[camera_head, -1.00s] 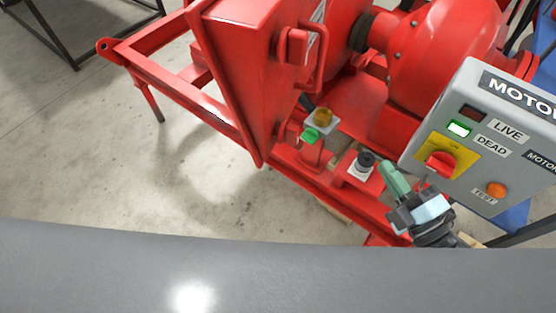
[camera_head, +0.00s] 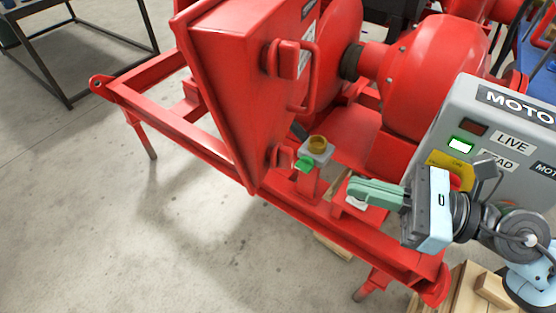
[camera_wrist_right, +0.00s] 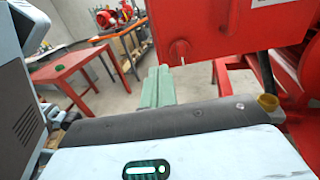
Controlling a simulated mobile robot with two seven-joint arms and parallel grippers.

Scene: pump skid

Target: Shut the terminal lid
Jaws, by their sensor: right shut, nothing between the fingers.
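I cannot tell for sure which part is the terminal lid. A large red panel (camera_head: 222,85) with a handle (camera_head: 303,75) on its side stands tilted over the skid in the head view. A red panel edge (camera_wrist_right: 205,25) also shows at the top of the right wrist view. My right gripper (camera_head: 352,190) is shut and empty, its green fingers pointing left in front of the grey motor box. The fingers (camera_wrist_right: 157,82) show in the wrist view, apart from the red panel. My left gripper is not in view.
The grey motor box (camera_head: 505,125) carries a lit green lamp (camera_head: 460,145). A small block with a yellow cap (camera_head: 318,146) and green tab (camera_head: 304,164) sits between panel and gripper. The red skid rail (camera_head: 330,230) runs below.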

